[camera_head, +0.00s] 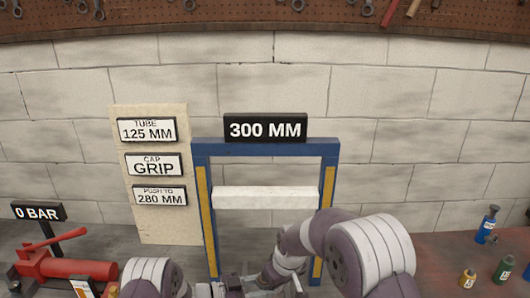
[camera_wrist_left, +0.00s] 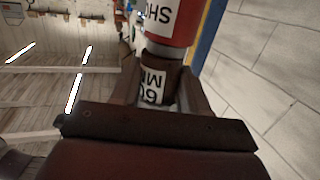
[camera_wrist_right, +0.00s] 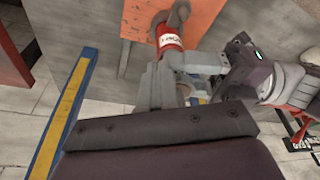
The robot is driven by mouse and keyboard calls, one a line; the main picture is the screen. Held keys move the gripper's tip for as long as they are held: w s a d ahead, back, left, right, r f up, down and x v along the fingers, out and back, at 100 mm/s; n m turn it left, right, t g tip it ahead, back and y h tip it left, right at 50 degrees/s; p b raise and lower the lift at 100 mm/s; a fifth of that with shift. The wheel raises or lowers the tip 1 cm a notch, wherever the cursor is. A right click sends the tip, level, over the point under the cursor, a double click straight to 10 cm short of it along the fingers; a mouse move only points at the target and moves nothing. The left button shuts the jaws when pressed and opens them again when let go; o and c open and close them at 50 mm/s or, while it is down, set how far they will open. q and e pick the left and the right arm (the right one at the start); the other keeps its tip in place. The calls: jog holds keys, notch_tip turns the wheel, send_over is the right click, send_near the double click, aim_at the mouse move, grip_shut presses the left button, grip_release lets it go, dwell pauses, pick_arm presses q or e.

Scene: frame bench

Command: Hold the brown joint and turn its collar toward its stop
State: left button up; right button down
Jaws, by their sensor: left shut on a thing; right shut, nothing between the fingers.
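In the left wrist view, my left gripper (camera_wrist_left: 158,82) is shut on a brown part (camera_wrist_left: 163,70), which I take for the brown joint. A white label, partly readable as 60 M, shows on it. A red cylinder (camera_wrist_left: 172,24) with a white label joins its far end. In the right wrist view, my right gripper (camera_wrist_right: 165,80) is shut and empty, its fingers pointing at a red cylinder (camera_wrist_right: 169,38) with a white label and a grey end. Whether they touch it is unclear. I cannot make out the collar's stop. In the head view, the joint is hidden behind my arms.
A blue frame (camera_head: 201,215) with a white crossbar (camera_head: 265,198) and a 300 MM sign (camera_head: 265,128) stands behind my arms. A red pump (camera_head: 70,268) with a 0 BAR sign (camera_head: 38,212) is at left. A label board (camera_head: 195,225) stands between. Several bottles (camera_head: 503,268) are at right.

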pick_arm(q)
jog(key=shift+w, duration=0.1)
pick_arm(e)
jog(key=w+v, duration=0.1)
jog(key=v, duration=0.5)
jog(key=shift+a, duration=0.3)
jog(key=shift+w+r, duration=0.1)
pick_arm(q)
jog(key=o, duration=0.9)
